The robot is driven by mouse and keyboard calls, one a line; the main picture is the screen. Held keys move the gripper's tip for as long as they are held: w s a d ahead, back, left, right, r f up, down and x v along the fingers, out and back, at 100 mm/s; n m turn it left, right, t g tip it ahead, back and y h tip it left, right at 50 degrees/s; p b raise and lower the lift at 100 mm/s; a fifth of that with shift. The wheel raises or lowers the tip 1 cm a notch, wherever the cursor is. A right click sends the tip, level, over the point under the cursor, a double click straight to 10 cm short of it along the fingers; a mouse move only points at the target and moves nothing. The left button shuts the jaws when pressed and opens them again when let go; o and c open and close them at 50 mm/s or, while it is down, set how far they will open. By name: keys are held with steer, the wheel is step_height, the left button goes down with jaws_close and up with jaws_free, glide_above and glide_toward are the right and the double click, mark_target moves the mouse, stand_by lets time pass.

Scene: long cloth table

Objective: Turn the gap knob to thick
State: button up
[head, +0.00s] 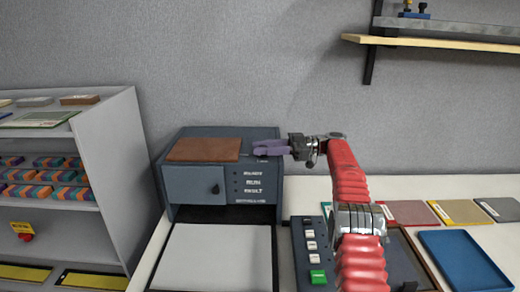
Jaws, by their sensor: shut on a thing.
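A dark blue-grey machine (195,213) stands on the table at left centre, with a brown plate (205,150) on its top. My gripper (258,149), with purple fingers, reaches in from the right to the right part of the machine's top. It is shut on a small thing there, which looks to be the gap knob. The fingers hide the knob, so its setting cannot be read. Small white markings (270,142) show on the top by the fingers. The machine's front has a door with a small black knob (215,188) and a column of labels.
A white tray (215,258) lies before the machine. A control panel (312,265) with white and green buttons is right of it. A blue tray (462,262) and coloured cards are at right. A grey shelf unit (112,150) stands left; a wall shelf (440,43) hangs upper right.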

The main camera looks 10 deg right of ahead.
steer(key=shift+w+d+r, duration=0.1)
steer(key=shift+d, duration=0.05)
stand_by(0.7)
steer(key=o, duration=1)
steer(key=shift+o, duration=0.2)
steer(key=shift+g, duration=0.3)
